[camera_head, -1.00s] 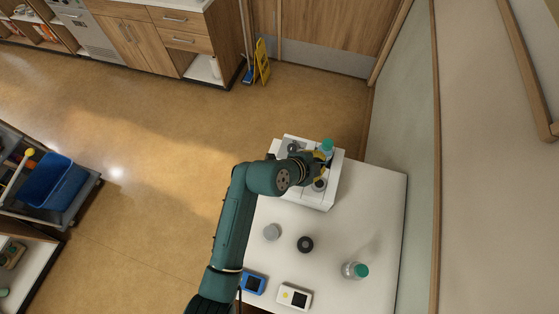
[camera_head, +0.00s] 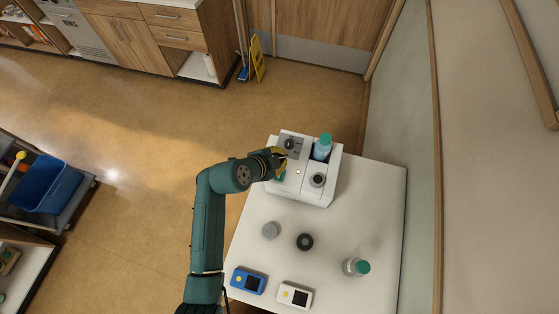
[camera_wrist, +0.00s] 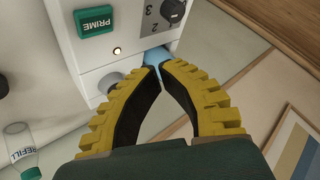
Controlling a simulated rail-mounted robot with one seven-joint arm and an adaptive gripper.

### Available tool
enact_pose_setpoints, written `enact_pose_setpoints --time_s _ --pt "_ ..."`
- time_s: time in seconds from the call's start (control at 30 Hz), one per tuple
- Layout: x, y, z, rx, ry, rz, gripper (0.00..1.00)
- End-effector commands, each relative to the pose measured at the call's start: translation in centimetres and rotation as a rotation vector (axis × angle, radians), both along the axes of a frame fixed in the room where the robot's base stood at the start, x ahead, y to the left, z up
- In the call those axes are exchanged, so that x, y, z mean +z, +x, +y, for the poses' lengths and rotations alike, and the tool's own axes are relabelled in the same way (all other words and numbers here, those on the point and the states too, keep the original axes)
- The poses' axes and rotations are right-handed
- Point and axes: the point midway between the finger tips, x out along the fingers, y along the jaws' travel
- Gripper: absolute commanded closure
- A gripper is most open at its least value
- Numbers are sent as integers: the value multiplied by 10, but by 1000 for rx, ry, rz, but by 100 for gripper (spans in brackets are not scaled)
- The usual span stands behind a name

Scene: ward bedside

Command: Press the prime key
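The prime key is a green rectangular key marked PRIME (camera_wrist: 95,21) at the upper left of the wrist view. It sits on the white device (camera_head: 313,196), and a bit of its green (camera_head: 281,177) shows beside my gripper in the head view. My gripper (camera_wrist: 160,68) has yellow ridged fingers with the tips together and nothing seen between them. In the head view my gripper (camera_head: 279,157) is at the device's left side, close to the key. In the wrist view the tips lie below and right of the key, apart from it in the picture. Contact cannot be told.
The device has a numbered dial (camera_wrist: 173,11), a small lit lamp (camera_wrist: 117,50) and a teal-capped bottle (camera_head: 322,149). A REFILL bottle (camera_head: 353,266), a black ring (camera_head: 305,242), a grey disc (camera_head: 270,230), a blue meter (camera_head: 248,280) and a white meter (camera_head: 295,295) are on the table (camera_head: 375,205).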

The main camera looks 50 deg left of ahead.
Motion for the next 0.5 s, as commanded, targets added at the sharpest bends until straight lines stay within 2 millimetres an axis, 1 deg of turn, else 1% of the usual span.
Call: enact_pose_setpoints --time_s 0.03,0.33,0.4,0.5 --pt "-12 0 0 0 -1 1 100" --pt "-59 0 0 -1 0 -1 100" --pt "-67 0 0 -1 1 -1 100" --pt "-71 0 0 -1 1 -1 100"
